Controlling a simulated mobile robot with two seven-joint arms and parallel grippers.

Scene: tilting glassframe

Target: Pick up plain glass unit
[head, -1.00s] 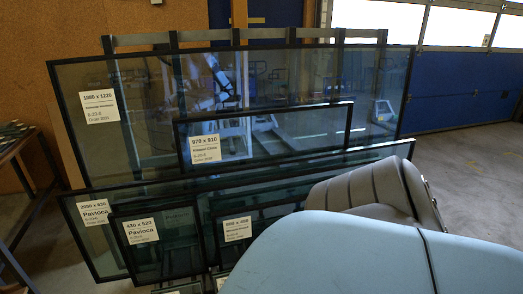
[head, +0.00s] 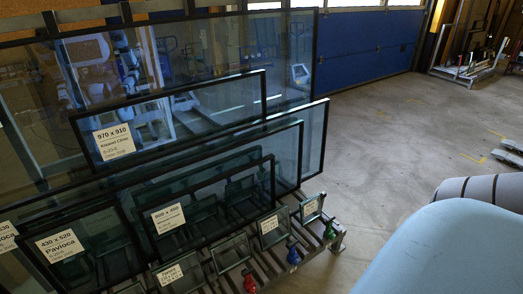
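Several dark-framed glass units lean on a slatted rack (head: 338,240). I cannot tell for sure which one is the plain glass unit. A small pane (head: 229,253) low at the front shows no label. A small labelled pane (head: 272,241) stands to its right, and another (head: 313,219) is at the right end. A medium unit (head: 222,209) labelled 900 x 400 stands behind them. The 430 x 520 unit (head: 100,250) is at left, and the 970 x 910 unit (head: 190,112) is higher behind. Neither gripper shows. Part of my arm fills the lower right.
Red (head: 250,283), blue (head: 292,255) and green (head: 329,231) handled items sit along the rack's front edge. Open concrete floor (head: 380,130) lies to the right. A blue shutter door (head: 365,45) and a low trolley (head: 468,70) are behind.

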